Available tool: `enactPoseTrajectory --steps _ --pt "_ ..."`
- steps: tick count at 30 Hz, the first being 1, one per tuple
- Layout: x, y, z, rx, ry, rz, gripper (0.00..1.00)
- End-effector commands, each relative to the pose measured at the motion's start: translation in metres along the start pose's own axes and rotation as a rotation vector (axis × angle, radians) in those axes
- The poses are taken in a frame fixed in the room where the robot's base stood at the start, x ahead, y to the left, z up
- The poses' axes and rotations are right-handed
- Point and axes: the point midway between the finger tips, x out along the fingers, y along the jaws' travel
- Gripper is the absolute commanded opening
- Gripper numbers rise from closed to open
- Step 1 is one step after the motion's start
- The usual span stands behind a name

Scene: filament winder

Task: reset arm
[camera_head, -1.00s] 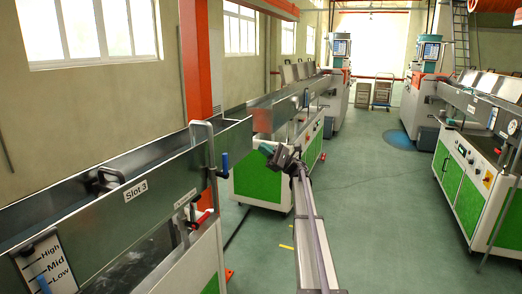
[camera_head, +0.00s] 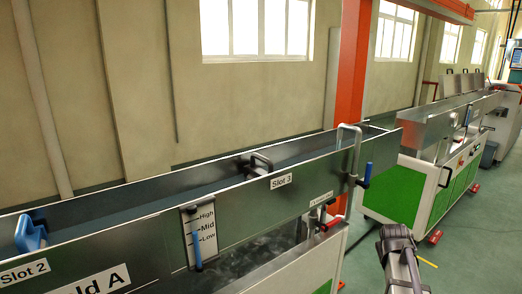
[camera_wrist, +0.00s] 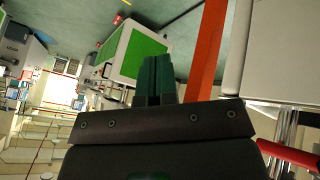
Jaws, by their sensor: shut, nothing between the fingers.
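My gripper (camera_wrist: 160,78) shows in the wrist view as two dark green fingers side by side and touching, with nothing between them. They extend from a dark bar with several screws. In the head view my arm rises from the bottom right edge, and its dark wrist end stands in front of the aisle floor, to the right of the metal trough (camera_head: 247,213). The fingers themselves are hidden in that view. No object is in contact with the gripper in either view.
The long trough carries a Slot 3 label (camera_head: 281,182), a High/Mid/Low level plate (camera_head: 201,236) and a blue-handled lever (camera_head: 366,174). A green-panelled machine (camera_head: 395,195) stands behind, beside an orange post (camera_head: 349,75). Green floor is open at the lower right.

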Motion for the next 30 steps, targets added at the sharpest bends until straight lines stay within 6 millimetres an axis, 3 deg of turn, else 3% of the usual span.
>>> enactPoseTrajectory --steps 1,6,12,14,15,24,27,30 --pt "-0.021 -0.034 0.035 0.049 -0.093 -0.067 0.0" --pt "-0.083 -0.123 0.123 0.139 -0.395 -0.24 0.0" --pt "-0.15 -0.202 0.191 0.009 -0.487 -0.356 0.0" --pt "-0.16 -0.229 0.185 -0.062 -0.473 -0.372 0.0" --pt "-0.185 -0.211 0.167 -0.046 -0.476 -0.367 0.0" --pt "-0.283 -0.169 0.112 -0.042 -0.474 -0.364 0.0" --pt "-0.313 -0.156 0.095 -0.042 -0.474 -0.363 0.0" --pt "-0.33 -0.149 0.086 -0.042 -0.474 -0.363 0.0"
